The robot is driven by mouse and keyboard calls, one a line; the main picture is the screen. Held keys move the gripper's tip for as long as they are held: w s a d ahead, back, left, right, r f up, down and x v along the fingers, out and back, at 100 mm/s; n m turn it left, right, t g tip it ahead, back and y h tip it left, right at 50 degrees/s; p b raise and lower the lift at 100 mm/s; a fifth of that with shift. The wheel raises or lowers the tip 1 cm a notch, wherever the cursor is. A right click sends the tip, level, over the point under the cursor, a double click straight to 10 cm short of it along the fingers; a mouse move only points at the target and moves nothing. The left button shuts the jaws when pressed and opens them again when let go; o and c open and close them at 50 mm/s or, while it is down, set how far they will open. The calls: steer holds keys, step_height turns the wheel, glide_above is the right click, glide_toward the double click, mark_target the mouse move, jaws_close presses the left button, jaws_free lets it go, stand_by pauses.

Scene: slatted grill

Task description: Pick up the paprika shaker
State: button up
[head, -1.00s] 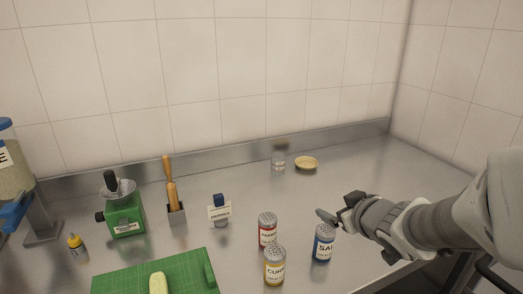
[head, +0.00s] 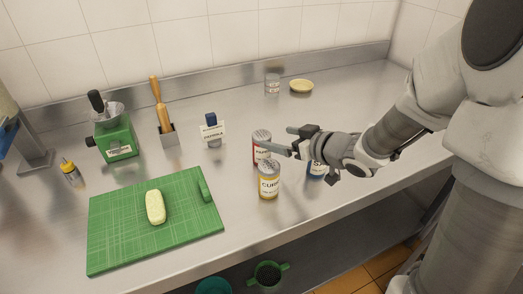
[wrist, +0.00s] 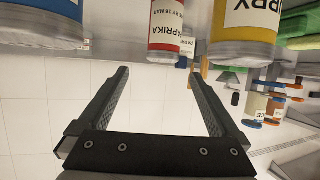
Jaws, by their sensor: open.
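The paprika shaker (head: 261,137), with a red label and a grey perforated lid, stands upright on the steel counter. My gripper (head: 278,139) is open and empty beside it, coming from the right, and a finger overlaps part of the shaker in the head view. In the wrist view, which is upside down, the paprika shaker (wrist: 166,28) is ahead of the gap between the open fingers (wrist: 159,70). It appears just beyond the fingertips, and I cannot see any contact.
The yellow curry shaker (head: 268,184) stands close in front of the paprika. The blue salt shaker (head: 316,170) is to the right, partly hidden by my gripper. A card holder (head: 212,131) stands behind left. A green cutting board (head: 120,232) lies at the front left.

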steer(key=x, duration=0.2)
steer(key=shift+w+a+f, duration=0.15)
steer(key=shift+w+a, duration=0.1)
steer(key=b+x, duration=0.1)
steer(key=x, duration=0.1)
steer(key=b+x, duration=0.1)
steer(key=x, duration=0.1)
steer(key=shift+s+a+f, duration=0.1)
steer(key=shift+a+f, duration=0.1)
steer(key=shift+f, duration=0.15)
steer(key=shift+w+a+f, duration=0.1)
steer(key=shift+w+a, duration=0.1)
steer(key=shift+w, duration=0.15)
steer(key=c, duration=1.5)
step_height(320, 180, up, 10)
steer(key=p, duration=0.4)
steer(key=shift+c, duration=0.2)
steer(key=shift+r+p, duration=0.2)
steer(key=shift+p, duration=0.1)
step_height(320, 180, up, 7)
steer(key=p, duration=0.8)
glide_above(266, 137)
steer(key=w+a, duration=0.1)
steer(key=shift+w+f, duration=0.1)
steer(key=shift+f, duration=0.05)
